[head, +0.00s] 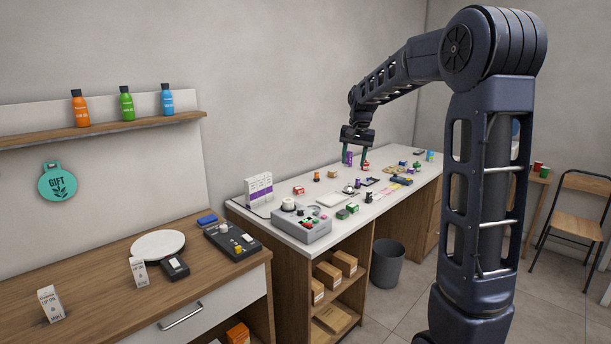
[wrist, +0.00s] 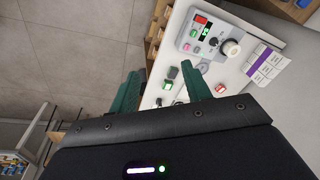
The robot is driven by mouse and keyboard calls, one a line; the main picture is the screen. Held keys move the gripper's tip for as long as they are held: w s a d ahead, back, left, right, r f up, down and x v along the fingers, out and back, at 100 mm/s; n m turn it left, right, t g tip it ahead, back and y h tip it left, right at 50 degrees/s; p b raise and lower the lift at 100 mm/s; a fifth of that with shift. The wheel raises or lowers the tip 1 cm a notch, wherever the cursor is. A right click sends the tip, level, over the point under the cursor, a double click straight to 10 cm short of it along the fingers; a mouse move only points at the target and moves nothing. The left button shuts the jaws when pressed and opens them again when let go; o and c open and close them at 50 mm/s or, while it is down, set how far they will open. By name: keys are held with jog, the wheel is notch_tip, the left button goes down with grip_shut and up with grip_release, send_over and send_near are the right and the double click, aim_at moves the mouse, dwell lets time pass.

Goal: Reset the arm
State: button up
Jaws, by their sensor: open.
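My gripper (head: 357,156) hangs at the end of my outstretched arm, above the far part of the white counter (head: 300,232). Its two green fingers are apart and point down in the head view. Small items stand close below and behind it, including a purple one (head: 348,158) and a red one (head: 366,167); I cannot tell whether the fingers touch any. In the wrist view the green fingers of my gripper (wrist: 155,92) are spread, with nothing seen held between them. Part of the counter and the floor lie beyond them.
A grey device (head: 303,226) and a white-purple box (head: 258,189) stand at the counter's near end. A wooden desk (head: 100,285) with a white round plate (head: 158,245) is at left. A bin (head: 387,264) and chair (head: 575,222) stand on the floor. Open floor lies right of the counter.

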jog(key=s+d+r+n+t, duration=0.1)
jog(key=s+d, duration=0.3)
jog(key=s, duration=0.5)
jog(key=s+d+r, duration=0.1)
jog(key=s+d, duration=0.2)
jog(key=s, duration=0.6)
jog(key=s+d+f+n+t, duration=0.1)
jog(key=s+d+f, duration=0.1)
jog(key=s, duration=0.6)
jog(key=s+d+f, duration=0.2)
jog(key=s+f, duration=0.2)
jog(key=s, duration=0.5)
jog(key=shift+s+d+f+n+t+h, duration=0.2)
jog(key=shift+s+f+n+t+h, duration=0.1)
jog(key=shift+n+t+h, duration=0.1)
